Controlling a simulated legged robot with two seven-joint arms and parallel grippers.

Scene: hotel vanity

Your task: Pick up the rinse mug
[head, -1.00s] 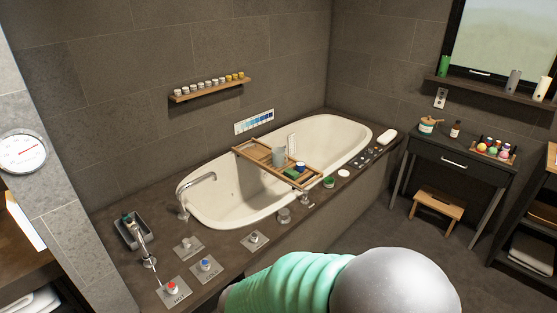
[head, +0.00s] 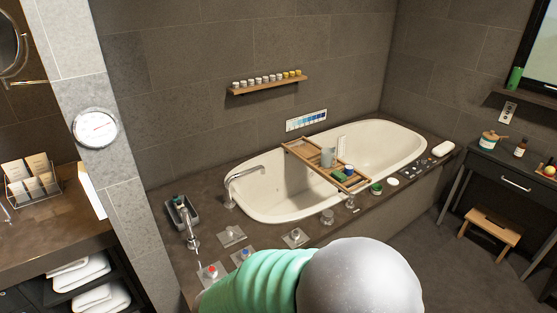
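A grey-blue mug-like vessel (head: 327,157) stands upright on the wooden bath tray (head: 300,152) that lies across the white tub (head: 262,203). It is the likeliest rinse mug, but it is too small to tell whether it has a handle. A green item (head: 339,175) and a white upright card or bottle (head: 341,147) are close to it on the tray. Neither of my grippers is in view.
The stone ledge (head: 272,228) around the tub carries a faucet (head: 236,185), several control knobs and a grey caddy (head: 181,213). A tiled pillar (head: 75,45) with a round gauge (head: 96,128) stands left. A wooden stool (head: 492,224) and dark table (head: 500,170) are at right.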

